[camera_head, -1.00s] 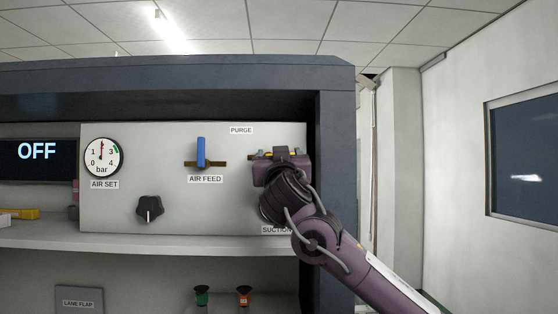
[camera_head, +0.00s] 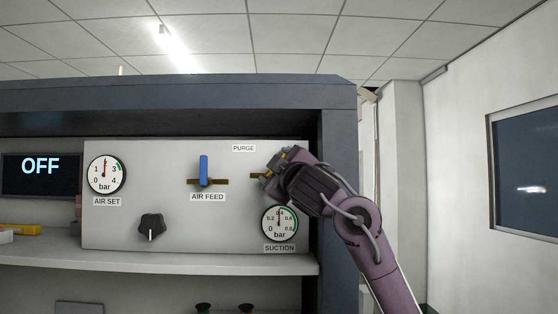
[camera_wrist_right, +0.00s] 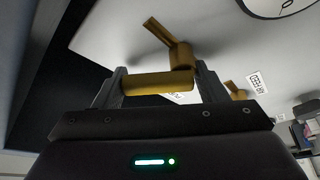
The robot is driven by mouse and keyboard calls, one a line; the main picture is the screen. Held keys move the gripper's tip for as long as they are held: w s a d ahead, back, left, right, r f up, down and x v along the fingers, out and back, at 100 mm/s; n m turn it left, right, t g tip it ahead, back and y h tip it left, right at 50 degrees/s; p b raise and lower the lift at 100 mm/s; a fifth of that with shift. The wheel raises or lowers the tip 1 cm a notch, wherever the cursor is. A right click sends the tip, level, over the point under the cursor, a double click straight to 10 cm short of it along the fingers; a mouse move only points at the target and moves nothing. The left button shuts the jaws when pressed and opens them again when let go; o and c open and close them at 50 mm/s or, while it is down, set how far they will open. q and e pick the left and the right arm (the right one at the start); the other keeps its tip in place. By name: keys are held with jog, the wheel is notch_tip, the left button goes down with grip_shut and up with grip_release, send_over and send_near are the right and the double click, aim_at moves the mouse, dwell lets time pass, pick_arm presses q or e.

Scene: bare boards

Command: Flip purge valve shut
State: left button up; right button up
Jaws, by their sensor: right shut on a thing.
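The purge valve sits on the grey panel below and right of the PURGE label (camera_head: 244,148). Its brass pipe stub (camera_head: 258,176) shows left of my right gripper (camera_head: 287,160); most of the valve is hidden by the gripper and wrist. In the right wrist view, the yellow-brown valve handle (camera_wrist_right: 158,82) lies across between the two fingers of my right gripper (camera_wrist_right: 160,88), which is shut on it. The brass valve body (camera_wrist_right: 181,55) is just beyond the handle. My left gripper is not in view.
The blue AIR FEED lever (camera_head: 203,170) stands upright left of the purge valve. The SUCTION gauge (camera_head: 278,223) is just below my right wrist. A dark cabinet post (camera_head: 337,200) stands close on the right. A black knob (camera_head: 151,227) is lower left.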

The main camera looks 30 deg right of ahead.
jog(key=n+p, duration=0.1)
jog(key=r+n+p, duration=0.1)
jog(key=n+y+p, duration=0.1)
jog(key=n, duration=0.1)
jog(key=shift+a+r+g, duration=0.15)
jog(key=shift+r+g, duration=0.1)
jog(key=shift+g, duration=0.15)
jog(key=shift+w+a+n+g+y+p, duration=0.1)
jog(key=shift+n+g+y+p, duration=0.1)
jog(key=shift+n+p, duration=0.25)
jog(key=shift+a+n+g+y+p, duration=0.1)
jog(key=shift+n+g+p, duration=0.1)
jog(key=shift+n, duration=0.45)
jog(key=shift+w+a+n+g, duration=0.1)
jog(key=shift+a+n+g, duration=0.15)
jog(key=shift+n, duration=0.55)
jog(key=shift+f, duration=0.1)
jog(key=o, duration=0.9)
jog(key=shift+w+f, duration=0.2)
jog(key=shift+w, duration=0.05)
jog(key=shift+s, duration=0.1)
